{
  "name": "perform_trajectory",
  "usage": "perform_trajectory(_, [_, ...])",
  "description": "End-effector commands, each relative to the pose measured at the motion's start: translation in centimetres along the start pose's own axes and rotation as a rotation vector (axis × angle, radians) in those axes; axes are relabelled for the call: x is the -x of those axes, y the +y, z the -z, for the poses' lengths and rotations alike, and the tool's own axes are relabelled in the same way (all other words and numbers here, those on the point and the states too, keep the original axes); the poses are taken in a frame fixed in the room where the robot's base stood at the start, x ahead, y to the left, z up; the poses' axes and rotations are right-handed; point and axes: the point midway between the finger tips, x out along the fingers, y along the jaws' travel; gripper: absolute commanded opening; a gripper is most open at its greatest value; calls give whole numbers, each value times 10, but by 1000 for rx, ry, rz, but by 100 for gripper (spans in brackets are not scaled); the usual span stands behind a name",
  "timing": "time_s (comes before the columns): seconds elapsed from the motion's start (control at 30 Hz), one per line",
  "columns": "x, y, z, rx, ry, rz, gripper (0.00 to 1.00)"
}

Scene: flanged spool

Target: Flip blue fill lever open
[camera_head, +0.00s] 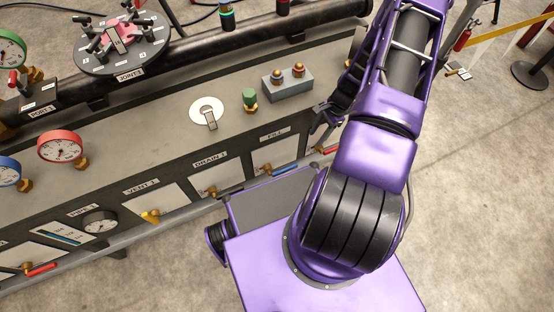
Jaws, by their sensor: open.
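The blue fill lever (284,169) is on the sloping front panel in the head view, on a brass valve under the FILL label (275,135). It points right, roughly along the panel's lower edge. My gripper (319,122) is open, above and to the right of the lever and apart from it, near the right end of the panel. It is dark and small here, partly hidden by my purple arm. Nothing shows between its fingers.
A red lever (328,150) lies just right of the blue one, partly covered by my arm. DRAIN 1 (211,160) and VENT 1 (142,186) valves are to the left. A grey block (287,84) with two knobs stands on the top. Open floor lies right.

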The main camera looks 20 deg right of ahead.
Motion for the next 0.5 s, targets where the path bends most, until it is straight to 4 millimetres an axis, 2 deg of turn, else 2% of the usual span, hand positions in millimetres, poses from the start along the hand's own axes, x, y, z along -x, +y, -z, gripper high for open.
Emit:
perform_trajectory(0.1, [-5,0,-13,-6,-36,0,50])
perform_trajectory(0.27, [-16,0,-19,-7,-50,-2,50])
perform_trajectory(0.37, [-31,0,-20,-7,-50,-2,50])
perform_trajectory(0.5, [-61,0,-21,-7,-50,-3,50])
